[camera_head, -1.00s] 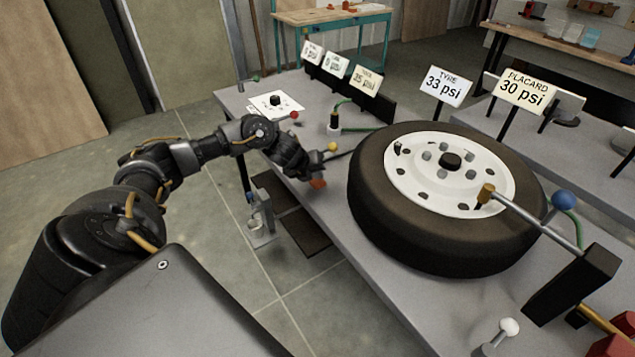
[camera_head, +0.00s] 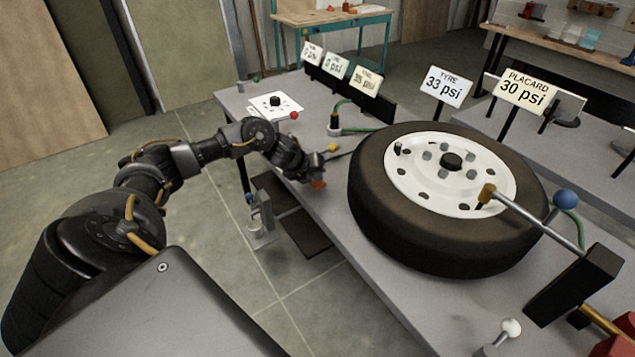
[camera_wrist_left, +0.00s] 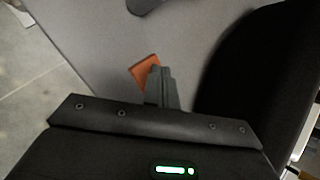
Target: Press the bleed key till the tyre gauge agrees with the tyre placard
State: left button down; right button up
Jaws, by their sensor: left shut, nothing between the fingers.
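The tyre gauge sign (camera_head: 446,86) reads 33 psi in the head view. The placard (camera_head: 523,93) to its right reads 30 psi. The tyre (camera_head: 440,240) lies flat on the grey bench around a white wheel. My left gripper (camera_head: 318,176) is over the bench's left edge, left of the tyre. An orange-red piece (camera_head: 318,185) shows right at its fingertips; I take this for the bleed key. In the left wrist view the shut, empty fingers (camera_wrist_left: 160,80) overlap this orange piece (camera_wrist_left: 145,68); contact cannot be told. My right gripper is not in view.
A yellow knob (camera_head: 333,147) stands just beyond the left gripper. Several small psi signs (camera_head: 338,68) stand at the bench's far end. A rod with a blue ball (camera_head: 565,200) is near the tyre's right side. A white knob (camera_head: 511,327) stands at the front.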

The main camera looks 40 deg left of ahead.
aim_at(316, 183)
pick_arm(q)
jog(key=shift+f, duration=0.2)
jog(key=shift+r, duration=0.15)
dwell(0.3)
jog(key=shift+r+p, duration=0.75)
jog(key=shift+r, duration=0.05)
notch_tip(316, 183, up, 5)
jog(key=p, duration=0.4)
dwell(3.2)
